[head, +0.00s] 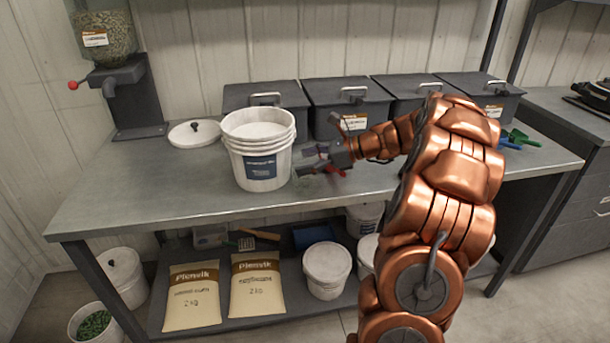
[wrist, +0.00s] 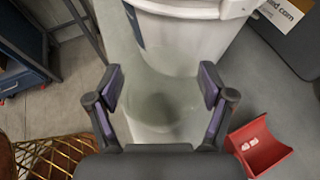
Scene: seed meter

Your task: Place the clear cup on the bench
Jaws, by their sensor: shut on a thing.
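The clear cup (wrist: 163,108) is between the finger pads of my gripper (wrist: 161,88) in the wrist view, and the gripper is shut on it. The cup is see-through, and its edges are faint. In the head view my gripper (head: 322,160) is low over the grey bench (head: 200,196), just right of the white buckets. The cup is hard to make out there. I cannot tell whether its base touches the bench.
Stacked white buckets (head: 258,160) stand close beside the cup. A red scoop (wrist: 258,147) holding small white pieces lies right of my gripper in the wrist view. Dark lidded bins (head: 345,98) line the back. The bench's front left is clear.

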